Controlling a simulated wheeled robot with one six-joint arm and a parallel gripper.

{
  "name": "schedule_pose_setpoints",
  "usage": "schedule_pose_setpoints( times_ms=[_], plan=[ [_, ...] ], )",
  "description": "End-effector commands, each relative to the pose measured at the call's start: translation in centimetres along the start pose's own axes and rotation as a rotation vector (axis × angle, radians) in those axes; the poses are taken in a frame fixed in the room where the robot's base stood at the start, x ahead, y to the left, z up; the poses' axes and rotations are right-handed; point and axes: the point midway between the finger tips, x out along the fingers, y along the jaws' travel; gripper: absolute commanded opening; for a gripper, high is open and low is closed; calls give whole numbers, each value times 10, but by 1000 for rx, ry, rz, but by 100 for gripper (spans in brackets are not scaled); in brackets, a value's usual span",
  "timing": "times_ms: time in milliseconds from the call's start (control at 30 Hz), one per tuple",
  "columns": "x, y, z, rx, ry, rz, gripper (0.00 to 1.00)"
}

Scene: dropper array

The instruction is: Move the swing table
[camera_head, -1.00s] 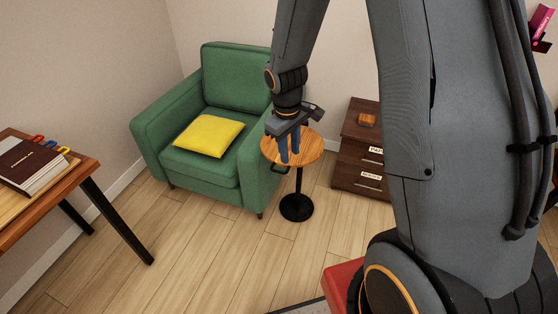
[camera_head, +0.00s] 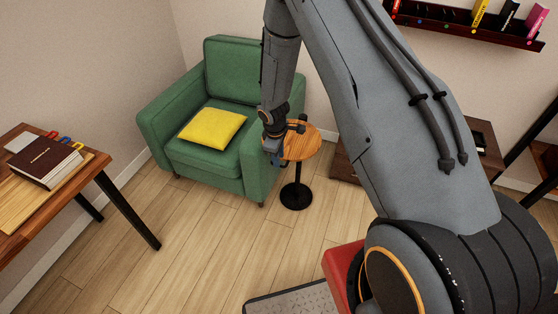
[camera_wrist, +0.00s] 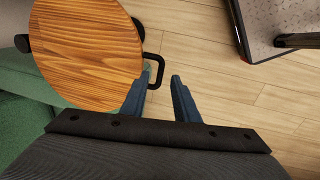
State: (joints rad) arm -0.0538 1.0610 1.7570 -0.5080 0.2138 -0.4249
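The swing table (camera_head: 307,146) has a round wooden top on a black post with a round black base. It stands at the front right of the green armchair. In the wrist view its top (camera_wrist: 90,45) fills the upper left, with a black loop handle (camera_wrist: 161,68) on its right edge. My gripper (camera_head: 274,160) is at the table's left edge. In the wrist view its blue fingers (camera_wrist: 161,78) are apart, with the handle's outer bar between their tips in the picture. The left finger overlaps the handle. I cannot tell whether they touch.
The green armchair (camera_head: 190,158) with a yellow cushion (camera_head: 212,128) is behind and left of the table. A desk (camera_head: 80,190) with books is at the left. A dark drawer unit (camera_head: 346,168) is partly hidden behind my arm. The floor (camera_head: 200,235) in front is clear.

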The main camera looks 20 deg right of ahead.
Motion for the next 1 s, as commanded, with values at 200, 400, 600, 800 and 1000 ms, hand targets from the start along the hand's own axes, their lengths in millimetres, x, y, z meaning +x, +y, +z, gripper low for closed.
schedule_pose_setpoints(
  times_ms=[200, 400, 600, 800, 1000],
  plan=[
    [22, -1, 1, 1, -2, -1, 28],
    [31, 0, 0, 1, -1, -1, 28],
    [32, 0, 0, 1, -1, -1, 28],
    [32, 0, 0, 1, -1, -1, 6],
    [31, 0, 0, 1, -1, -1, 0]
  ],
)
